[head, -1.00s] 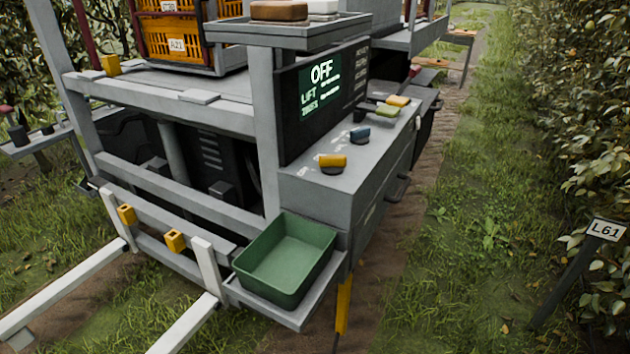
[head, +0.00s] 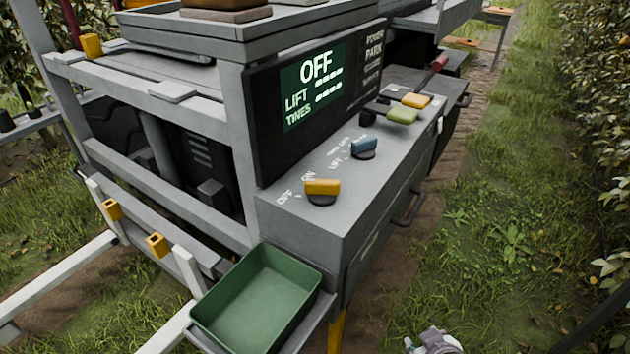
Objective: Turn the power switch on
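The yellow power switch (head: 321,188) is a knob on a dark round base at the near end of the grey control panel (head: 300,216). The words OFF and ON are printed beside it. The screen (head: 312,85) reads OFF, with LIFT and TINES lines below. Part of a grey metal gripper, apparently my right one (head: 434,342), shows at the bottom edge, below and right of the panel and apart from the switch. Most of it is cut off, so its opening cannot be told. My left gripper is out of view.
A blue knob (head: 364,147) and green (head: 402,115) and yellow levers (head: 416,101) stand farther along the panel. A green tray (head: 205,318) sits at the near corner below. A bar handle (head: 408,207) juts from the cabinet side. Grass at right is open.

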